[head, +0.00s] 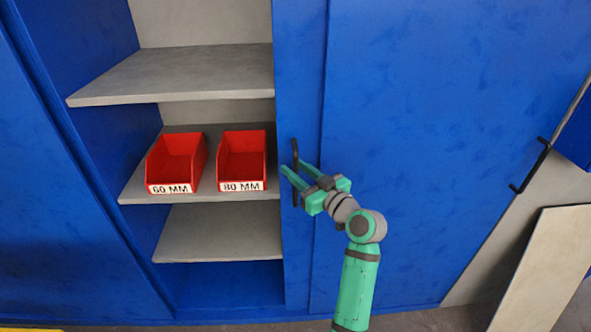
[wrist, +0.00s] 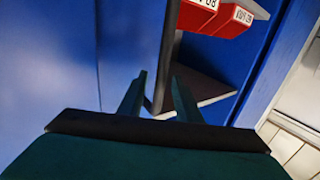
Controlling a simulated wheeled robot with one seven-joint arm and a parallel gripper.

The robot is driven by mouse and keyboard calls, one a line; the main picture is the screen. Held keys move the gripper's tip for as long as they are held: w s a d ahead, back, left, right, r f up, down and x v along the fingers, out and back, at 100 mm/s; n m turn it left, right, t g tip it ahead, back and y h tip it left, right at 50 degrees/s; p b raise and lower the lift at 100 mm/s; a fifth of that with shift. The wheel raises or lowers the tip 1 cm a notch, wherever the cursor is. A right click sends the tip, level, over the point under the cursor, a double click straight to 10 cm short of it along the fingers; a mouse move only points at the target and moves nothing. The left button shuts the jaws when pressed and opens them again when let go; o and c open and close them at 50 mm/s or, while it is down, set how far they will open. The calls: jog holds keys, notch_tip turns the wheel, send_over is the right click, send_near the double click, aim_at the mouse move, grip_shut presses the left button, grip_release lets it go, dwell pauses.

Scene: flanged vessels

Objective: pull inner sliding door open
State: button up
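The inner sliding door (head: 299,70) is the blue panel just right of the open shelves. A dark upright bar handle (head: 295,188) stands on it. My gripper (head: 290,165) is at this handle, its green fingers apart, with the bar appearing to lie between them. In the wrist view the two fingers (wrist: 160,98) are spread, and a dark part of the handle (wrist: 151,105) shows between them. I cannot tell whether either finger touches the bar. The handle's lower end is partly hidden by the gripper.
Left of the door are open grey shelves (head: 180,72) with red bins marked 60 MM (head: 175,163) and 80 MM (head: 242,155). The blue outer door (head: 430,100) fills the right, with its own black handle (head: 532,166). A pale board (head: 545,265) leans at the lower right.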

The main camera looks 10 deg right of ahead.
jog(key=v, duration=1)
jog(key=shift+s, duration=0.15)
jog(key=shift+d, duration=0.1)
jog(key=s+a+f+m+h, duration=0.2)
jog(key=a+f+m, duration=0.1)
jog(key=f, duration=0.6)
jog(key=s+a+f+m+h, duration=0.2)
jog(key=a+f+m, duration=0.1)
jog(key=f, duration=0.6)
jog(key=s+a+f+m+g+h, duration=0.15)
jog(key=s+a+f+h, duration=0.3)
jog(key=s+f, duration=0.6)
jog(key=s+a+f, duration=0.1)
jog(key=s+a, duration=0.1)
jog(key=s, duration=0.6)
jog(key=s+a+f, duration=0.1)
jog(key=s+a, duration=0.1)
jog(key=s, duration=0.6)
jog(key=s+a+r+n, duration=0.1)
jog(key=s+a+r, duration=0.1)
jog(key=s, duration=0.4)
jog(key=s+a+r+n, duration=0.1)
jog(key=s+a+r, duration=0.1)
jog(key=s+r, duration=0.2)
jog(key=s+y, duration=0.1)
jog(key=s, duration=0.2)
jog(key=shift+r, duration=0.3)
